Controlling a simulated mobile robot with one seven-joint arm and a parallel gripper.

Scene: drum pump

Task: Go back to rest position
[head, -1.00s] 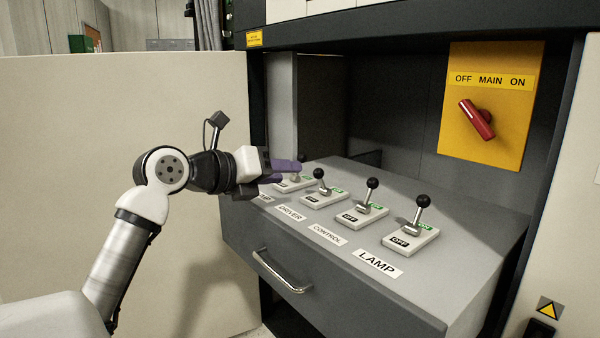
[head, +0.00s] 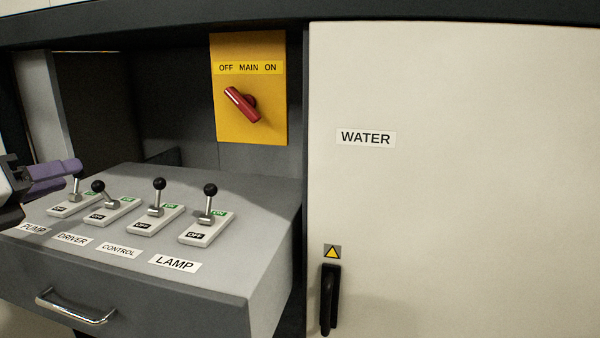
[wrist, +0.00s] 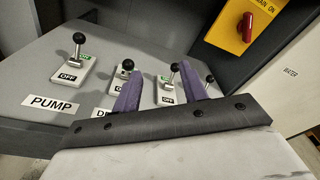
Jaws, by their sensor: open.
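My gripper (head: 62,171) is at the left edge of the head view, with its purple fingers near the top of the PUMP switch (head: 72,207). In the wrist view my gripper (wrist: 162,88) has its two purple fingers spread apart, with nothing held between them. The PUMP lever (wrist: 78,46) stands clear to the left of both fingers there. The DRIVER switch (wrist: 121,86) and CONTROL switch (wrist: 165,88) are partly hidden behind the fingers. The rest of my arm is out of the head view.
The LAMP switch (head: 208,226) is at the right of the grey console (head: 240,262). A drawer handle (head: 75,307) juts out in front. A red main switch (head: 242,104) sits on a yellow plate (head: 225,128). A white WATER door (head: 450,220) with a black handle (head: 329,300) fills the right.

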